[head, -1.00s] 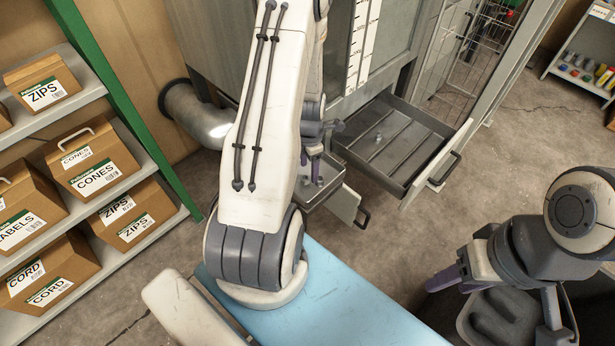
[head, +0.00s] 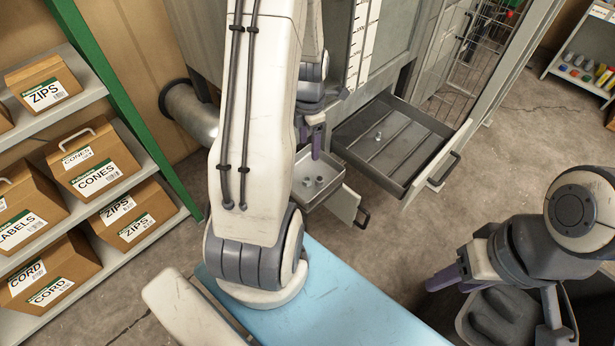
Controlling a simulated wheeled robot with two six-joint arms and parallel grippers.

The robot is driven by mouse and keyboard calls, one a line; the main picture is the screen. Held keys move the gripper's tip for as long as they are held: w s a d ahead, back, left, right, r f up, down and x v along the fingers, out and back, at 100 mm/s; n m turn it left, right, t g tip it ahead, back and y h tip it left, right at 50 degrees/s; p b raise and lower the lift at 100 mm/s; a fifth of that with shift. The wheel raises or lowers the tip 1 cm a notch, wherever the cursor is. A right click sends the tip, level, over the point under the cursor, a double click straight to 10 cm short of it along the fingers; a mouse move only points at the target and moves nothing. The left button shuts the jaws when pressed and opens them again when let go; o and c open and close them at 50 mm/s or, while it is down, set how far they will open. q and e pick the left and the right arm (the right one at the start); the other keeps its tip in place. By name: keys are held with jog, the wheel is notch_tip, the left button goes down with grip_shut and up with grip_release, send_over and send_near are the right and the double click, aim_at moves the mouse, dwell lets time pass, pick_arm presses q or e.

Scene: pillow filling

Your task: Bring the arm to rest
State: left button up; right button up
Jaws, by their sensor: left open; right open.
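My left arm fills the middle of the head view. Its gripper (head: 311,140) hangs with its purple fingers pointing down, just above the back edge of a small open drawer (head: 334,197). It is open, nothing shows between its fingers, and the arm partly hides it. My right gripper (head: 490,297) is at the lower right, open, with its fingers spread above a dark bin (head: 467,325). Nothing is seen in its grasp.
A larger open drawer (head: 400,160) juts from the grey machine (head: 225,40); small metal pieces lie in both drawers. A light blue surface (head: 340,300) lies below my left arm. Shelves with cardboard boxes (head: 92,167) stand at left. Floor between the drawers and my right arm is clear.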

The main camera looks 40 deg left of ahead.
dwell(0.3)
pick_arm(q)
jog(key=s+d+r+m+p, duration=0.1)
jog(key=d+r+m, duration=0.4)
jog(key=d+m, duration=0.35)
jog(key=d+r+m+p, duration=0.1)
jog(key=d+r+m, duration=0.4)
jog(key=d+m, duration=0.4)
jog(key=s+d+r+m, duration=0.4)
jog(key=s+d+m, duration=0.2)
jog(key=s+m, duration=0.2)
jog(key=s+d+r+m+h+p, duration=0.1)
jog(key=s+d+r+m, duration=0.3)
jog(key=m, duration=0.9)
jog(key=s+d, duration=0.3)
jog(key=s, duration=0.1)
jog(key=shift+w, duration=0.1)
